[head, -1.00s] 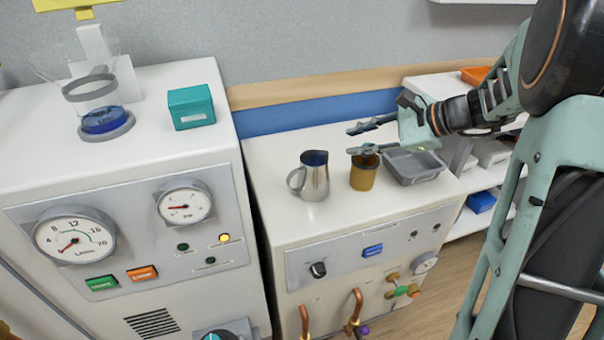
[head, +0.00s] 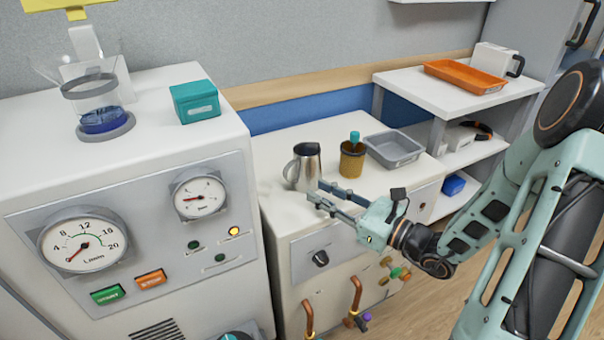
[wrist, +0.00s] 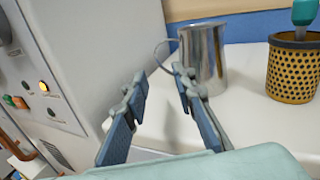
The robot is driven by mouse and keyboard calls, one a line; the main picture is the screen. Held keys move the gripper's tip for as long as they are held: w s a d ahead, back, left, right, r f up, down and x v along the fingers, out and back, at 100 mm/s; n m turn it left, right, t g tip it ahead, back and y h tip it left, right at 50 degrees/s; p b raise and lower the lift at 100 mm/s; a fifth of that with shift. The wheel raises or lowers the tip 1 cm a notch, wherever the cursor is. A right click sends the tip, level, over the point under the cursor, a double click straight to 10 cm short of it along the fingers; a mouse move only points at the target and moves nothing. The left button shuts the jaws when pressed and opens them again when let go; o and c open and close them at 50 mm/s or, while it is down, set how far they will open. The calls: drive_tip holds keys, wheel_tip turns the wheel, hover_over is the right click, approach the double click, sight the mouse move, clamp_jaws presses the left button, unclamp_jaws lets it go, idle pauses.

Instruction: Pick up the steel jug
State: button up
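The steel jug (head: 305,165) stands upright on the lower white cabinet top, its handle on the left. In the wrist view the jug (wrist: 205,58) is ahead of the fingers, its handle loop to the left. My gripper (head: 321,192) is in front of the jug near the cabinet's front edge and points left toward it. In the wrist view my gripper (wrist: 158,85) shows two spread fingers with nothing between them. The right fingertip overlaps the jug's lower left side in the picture; I cannot tell whether they touch.
A yellow perforated cup (head: 352,160) holding a teal-topped item stands right of the jug, with a grey tray (head: 394,149) beyond it. The taller gauge cabinet (head: 140,240) rises close on the left. An orange tray (head: 465,76) lies on the shelf at right.

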sight(286, 175)
drive_tip(key=b+x, duration=0.1)
drive_tip(key=x, duration=0.4)
drive_tip(key=shift+w+a, duration=0.1)
drive_tip(key=shift+a, duration=0.05)
drive_tip(key=b+x, duration=0.1)
drive_tip(key=x, duration=0.4)
drive_tip(key=shift+a, duration=0.25)
clamp_jaws()
